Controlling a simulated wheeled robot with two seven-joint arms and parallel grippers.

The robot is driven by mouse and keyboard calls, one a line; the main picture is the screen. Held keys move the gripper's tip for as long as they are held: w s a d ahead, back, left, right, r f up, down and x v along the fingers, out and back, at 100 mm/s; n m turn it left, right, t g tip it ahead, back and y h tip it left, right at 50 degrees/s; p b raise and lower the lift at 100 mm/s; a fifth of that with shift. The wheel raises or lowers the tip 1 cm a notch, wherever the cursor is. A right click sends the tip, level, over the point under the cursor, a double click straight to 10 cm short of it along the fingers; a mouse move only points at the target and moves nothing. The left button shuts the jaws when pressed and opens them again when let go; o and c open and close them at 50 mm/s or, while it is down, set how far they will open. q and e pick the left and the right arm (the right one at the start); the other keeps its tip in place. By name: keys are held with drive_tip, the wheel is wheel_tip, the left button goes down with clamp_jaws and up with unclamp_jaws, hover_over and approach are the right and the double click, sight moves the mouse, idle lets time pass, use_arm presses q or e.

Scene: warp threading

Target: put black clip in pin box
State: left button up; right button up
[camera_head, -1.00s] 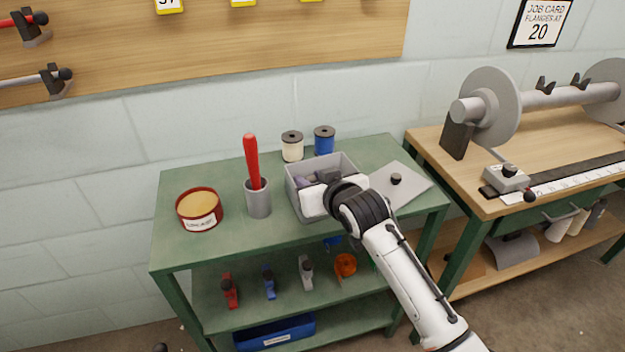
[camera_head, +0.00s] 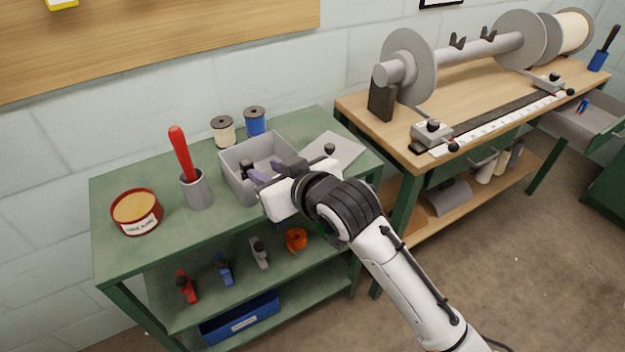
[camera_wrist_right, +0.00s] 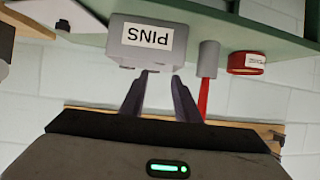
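The grey pin box (camera_head: 238,186) stands open on the green bench's top. In the right wrist view, which is upside down, its PINS label faces me (camera_wrist_right: 147,36). My right gripper (camera_head: 262,171) is at the front side of the box, with its purple-grey fingers showing against the box opening. In the wrist view its two fingers (camera_wrist_right: 161,76) are apart, with nothing visible between them. I cannot make out a black clip; the inside of the box is partly hidden by the gripper. My left gripper is not in view.
A grey plate with a black knob (camera_head: 320,147) lies right of the box. A pot with a red-handled tool (camera_head: 197,190), a red tin (camera_head: 137,212) and two spools (camera_head: 223,131) stand nearby. Several small coloured tools sit on the shelf below (camera_head: 224,270).

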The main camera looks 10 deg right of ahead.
drive_tip(key=s+d+f+m+g+h, duration=0.1)
drive_tip(key=s+d+f, duration=0.3)
drive_tip(key=f, duration=0.5)
drive_tip(key=s+d+f+m, duration=0.1)
drive_tip(key=s+d+f, duration=0.1)
drive_tip(key=s+f, duration=0.6)
drive_tip(key=s+d+f+g, duration=0.1)
drive_tip(key=s+d+f, duration=0.3)
drive_tip(key=s+f, duration=0.2)
drive_tip(key=s+d+f+g+h, duration=0.1)
drive_tip(key=s+d+f, duration=0.2)
drive_tip(key=s, duration=0.6)
wheel_tip(320, 180, down, 3)
drive_tip(key=shift+d+r+m+h, duration=0.1)
drive_tip(key=shift+d+m+h, duration=0.2)
drive_tip(key=shift+d, duration=0.05)
